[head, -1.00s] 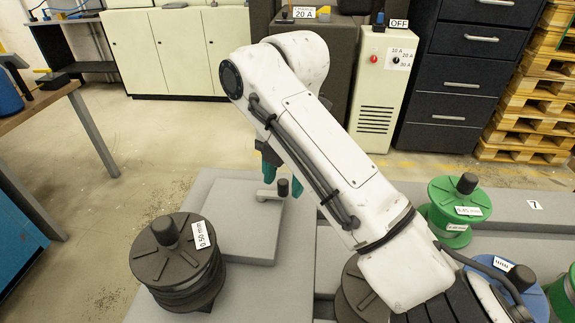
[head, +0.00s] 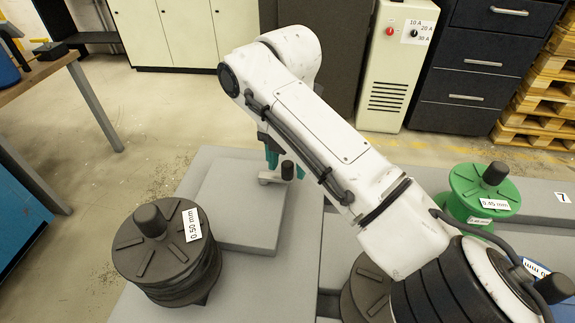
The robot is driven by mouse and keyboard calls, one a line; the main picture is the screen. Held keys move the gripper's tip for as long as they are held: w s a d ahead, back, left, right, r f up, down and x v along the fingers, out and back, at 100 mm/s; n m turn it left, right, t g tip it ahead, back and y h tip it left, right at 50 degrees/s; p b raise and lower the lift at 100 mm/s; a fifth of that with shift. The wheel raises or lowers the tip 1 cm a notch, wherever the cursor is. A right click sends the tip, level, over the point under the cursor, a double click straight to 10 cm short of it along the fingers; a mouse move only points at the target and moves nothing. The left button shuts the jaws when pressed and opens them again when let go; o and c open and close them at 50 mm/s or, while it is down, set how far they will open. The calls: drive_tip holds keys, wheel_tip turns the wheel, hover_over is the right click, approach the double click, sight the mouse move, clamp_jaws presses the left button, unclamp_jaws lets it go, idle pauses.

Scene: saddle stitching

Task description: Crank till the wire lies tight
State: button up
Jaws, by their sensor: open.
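The crank (head: 287,170) is a small grey arm with an upright dark knob, at the far right part of a raised grey block (head: 238,212). My gripper (head: 271,160) has green fingers and hangs just left of the knob, partly hidden behind my white arm. It is open, and I cannot tell whether a finger touches the crank. A dark spool (head: 165,252) marked 0.50 mm stands at the front left of the block. I cannot make out the wire's path or how tight it lies.
A green spool (head: 484,195) marked 0.45 mm stands right of my arm. Another dark spool (head: 366,291) is partly hidden under the arm. A white box with a dial (head: 392,65), dark drawers (head: 470,70) and pallets (head: 545,95) stand behind.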

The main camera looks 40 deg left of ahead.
drive_tip(key=shift+f, duration=0.55)
clamp_jaws()
